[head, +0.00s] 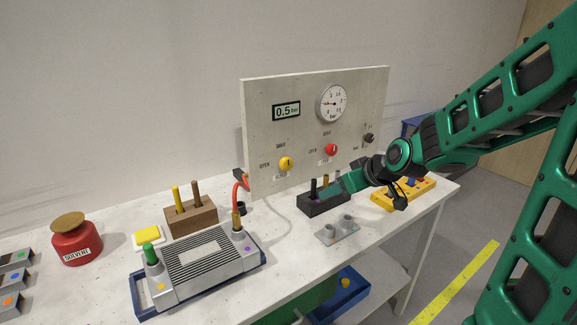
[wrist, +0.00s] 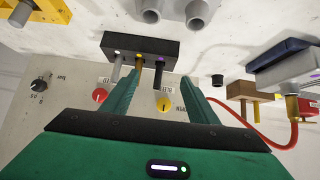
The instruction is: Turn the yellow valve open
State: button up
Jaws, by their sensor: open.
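The yellow valve (head: 286,163) is a round knob low on the left of the upright grey panel (head: 300,95), with the word OPEN printed to its left. It also shows in the upside-down wrist view (wrist: 164,104), between my two fingers. A dark pointer mark shows on its face. My gripper (head: 328,192) is open and empty, in front of the panel to the right of the yellow valve and apart from it. In the wrist view my gripper's fingers (wrist: 160,84) are spread on either side of the valve. Nothing visible touches the valve.
A red valve (head: 330,149) and a black knob (head: 369,138) are on the same panel. A black block with upright pegs (head: 318,207) stands close by my gripper. A grey two-cup fixture (head: 336,231) and a ribbed grey device (head: 205,258) with a red hose stand in front.

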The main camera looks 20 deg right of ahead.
aim_at(288, 163)
jog(key=w+a+r+n+t+y, duration=0.2)
jog(key=w+a+r+t, duration=0.3)
jog(key=w, duration=0.4)
jog(key=shift+g, duration=0.5)
jog(key=x, duration=0.7)
jog(key=f+x, duration=0.1)
jog(key=x, duration=0.3)
jog(key=shift+s+a+f, duration=0.15)
jog(key=shift+s+a, duration=0.05)
jog(key=c, duration=1)
